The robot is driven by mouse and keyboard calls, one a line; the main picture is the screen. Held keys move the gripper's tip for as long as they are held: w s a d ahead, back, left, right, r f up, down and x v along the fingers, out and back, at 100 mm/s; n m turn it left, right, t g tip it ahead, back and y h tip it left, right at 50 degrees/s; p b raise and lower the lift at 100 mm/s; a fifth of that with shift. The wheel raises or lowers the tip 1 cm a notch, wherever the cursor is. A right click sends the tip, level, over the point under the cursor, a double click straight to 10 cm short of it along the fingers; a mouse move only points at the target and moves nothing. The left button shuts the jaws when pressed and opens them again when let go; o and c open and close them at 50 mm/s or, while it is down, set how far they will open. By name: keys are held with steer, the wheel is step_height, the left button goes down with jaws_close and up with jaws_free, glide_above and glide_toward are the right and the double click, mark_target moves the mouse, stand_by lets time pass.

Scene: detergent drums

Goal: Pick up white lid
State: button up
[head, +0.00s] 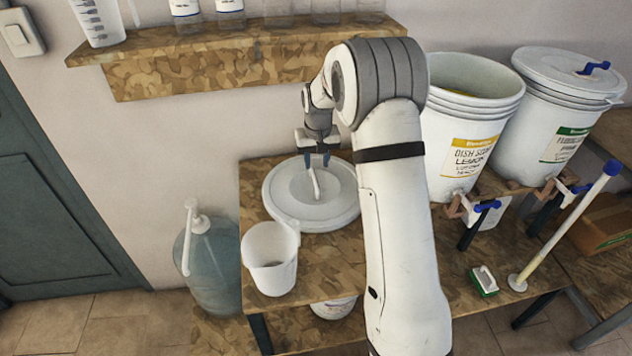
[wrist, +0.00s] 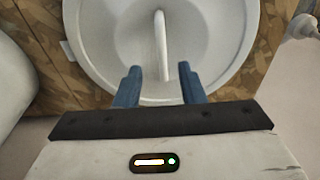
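The white lid (head: 285,207) is a round disc lying on the wooden bench, with a raised white handle (head: 316,186) across its middle. In the wrist view the lid (wrist: 100,40) fills the upper middle, and its handle (wrist: 161,45) runs lengthwise between the lines of my fingers. My gripper (head: 318,160) is above the far part of the lid, pointing down. In the wrist view my gripper (wrist: 160,72) has its two blue fingers apart with the near end of the handle between them. The fingers do not appear to touch the handle.
A white jug (head: 270,262) stands in front of the lid. An open drum labelled dish soap (head: 465,125) and a lidded drum (head: 565,95) stand to the right. A shelf (head: 230,60) is above, and a blue bottle (head: 210,265) stands left of the bench.

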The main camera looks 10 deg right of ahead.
mark_target(315, 176)
steer(key=shift+w+f, duration=0.6)
steer(key=shift+f, duration=0.2)
steer(key=f, duration=0.2)
steer(key=f+p, duration=0.1)
steer(key=f, duration=0.2)
steer(key=w+f+p, duration=0.1)
steer(key=f, duration=0.1)
steer(key=shift+a+f, duration=0.1)
steer(key=shift+f, duration=0.05)
jaws_close()
